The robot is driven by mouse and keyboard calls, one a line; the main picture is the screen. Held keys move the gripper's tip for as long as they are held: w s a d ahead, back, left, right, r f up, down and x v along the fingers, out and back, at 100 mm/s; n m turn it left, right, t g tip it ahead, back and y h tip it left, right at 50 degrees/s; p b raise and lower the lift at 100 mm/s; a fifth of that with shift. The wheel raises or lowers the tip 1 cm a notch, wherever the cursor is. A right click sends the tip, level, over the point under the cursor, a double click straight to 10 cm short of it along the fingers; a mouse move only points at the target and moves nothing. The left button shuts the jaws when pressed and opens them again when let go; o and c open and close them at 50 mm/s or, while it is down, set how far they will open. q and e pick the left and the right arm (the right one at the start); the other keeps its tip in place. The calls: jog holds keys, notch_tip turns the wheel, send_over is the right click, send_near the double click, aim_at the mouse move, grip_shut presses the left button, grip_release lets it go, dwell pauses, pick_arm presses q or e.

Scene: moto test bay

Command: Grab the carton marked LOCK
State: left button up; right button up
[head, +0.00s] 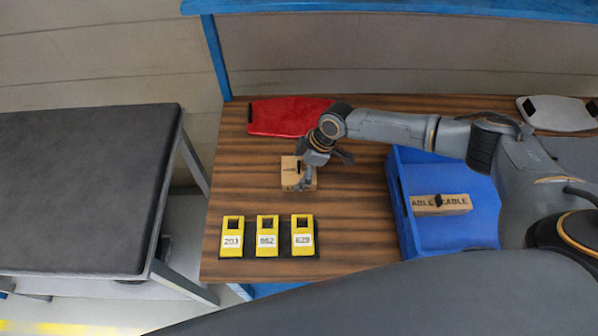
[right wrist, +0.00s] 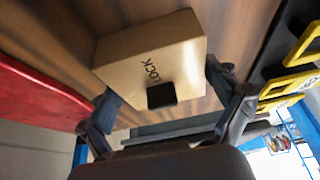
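The carton marked LOCK (right wrist: 150,62) is a small tan box with a black patch. In the head view it lies on the wooden table (head: 350,235), and the carton (head: 290,174) is partly covered by my right gripper (head: 322,170). In the right wrist view the fingers of my right gripper (right wrist: 166,92) are spread, one to each side of the carton's near end. I cannot tell whether either finger touches it. My left gripper is not in view.
Three yellow holders (head: 267,236) with number labels stand at the front left. A blue bin (head: 415,235) to the right holds a carton marked ABLE (head: 455,203). A red case (head: 280,117) lies behind. A dark bench (head: 85,190) stands left.

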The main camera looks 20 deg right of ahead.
jog(key=c, duration=0.7)
jog(key=shift+r, duration=0.15)
